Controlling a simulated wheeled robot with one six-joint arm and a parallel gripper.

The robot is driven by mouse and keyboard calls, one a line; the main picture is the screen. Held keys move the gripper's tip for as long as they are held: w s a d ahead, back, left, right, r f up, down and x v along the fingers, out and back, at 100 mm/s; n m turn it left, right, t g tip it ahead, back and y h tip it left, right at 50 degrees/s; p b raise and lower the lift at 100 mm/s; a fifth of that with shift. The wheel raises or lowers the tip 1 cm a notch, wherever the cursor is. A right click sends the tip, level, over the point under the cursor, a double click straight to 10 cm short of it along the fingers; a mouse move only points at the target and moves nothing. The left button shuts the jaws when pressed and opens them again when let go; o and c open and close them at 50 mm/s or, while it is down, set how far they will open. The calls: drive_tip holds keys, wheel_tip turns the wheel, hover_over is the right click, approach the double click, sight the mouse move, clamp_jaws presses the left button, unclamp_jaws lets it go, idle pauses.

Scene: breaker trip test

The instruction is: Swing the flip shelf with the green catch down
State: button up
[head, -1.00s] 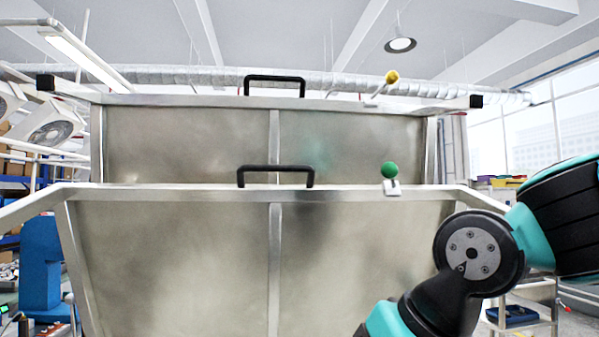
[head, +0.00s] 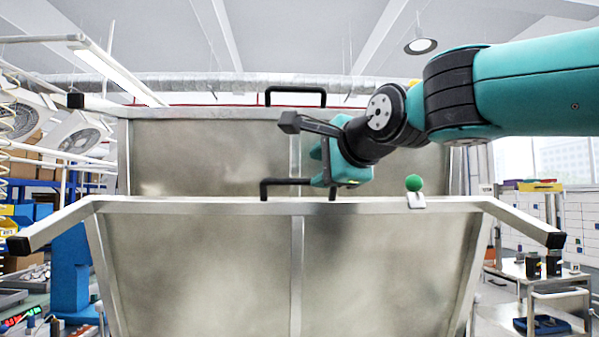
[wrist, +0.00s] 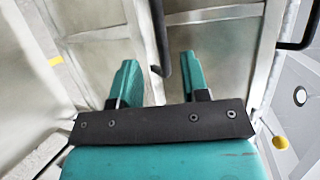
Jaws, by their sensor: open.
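The flip shelf with the green catch is the nearer metal panel (head: 200,260), standing steeply tilted up. Its green ball catch (head: 414,183) sits on the top rail, right of the middle. Its black handle (head: 268,188) is on the same rail, partly hidden by my gripper. My gripper (head: 325,178) is open at the right part of this handle. In the wrist view, a black handle bar (wrist: 159,35) runs between the two teal fingers of my gripper (wrist: 159,62), with gaps on both sides. I cannot tell whether either finger touches it.
A second metal panel (head: 200,155) stands behind, with its own black handle (head: 296,90). A yellow ball catch (wrist: 281,143) shows in the wrist view; my arm mostly hides it in the head view. Side arms with black ends (head: 18,245) stick out. A cart (head: 545,285) stands at right.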

sight(301, 181)
drive_tip(key=p+x, duration=0.3)
drive_tip(key=x, duration=0.5)
drive_tip(key=shift+r, duration=0.1)
drive_tip(key=shift+w+a+f, duration=0.25)
drive_tip(key=shift+w, duration=0.2)
clamp_jaws()
